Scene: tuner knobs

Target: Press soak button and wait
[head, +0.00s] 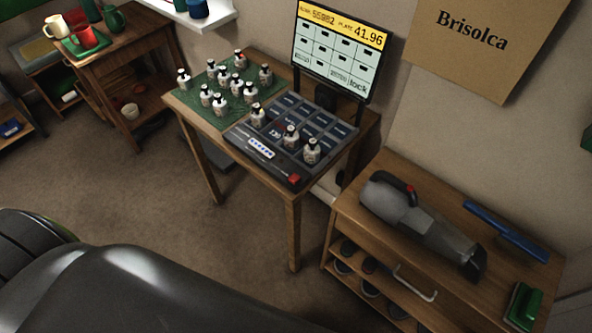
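A dark control panel (240,132) lies on a small wooden table near the middle of the head view. A red button (295,179) sits at its front right corner. No label reading "soak" can be made out. Three white bottles with dark tops, one of them (312,152), stand on the panel's grid of dark cells. A lit screen (338,50) behind the panel has a yellow band reading "55982", "PLATE" and "41.96", with "lock" at its lower right. Neither of my grippers is in view.
Several similar bottles stand on a green mat (190,98) left of the panel. A right-hand cabinet (345,205) bears a handheld vacuum (412,218), a blue bar (505,230) and a green brush (523,305). Open floor (140,190) lies in front of the table.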

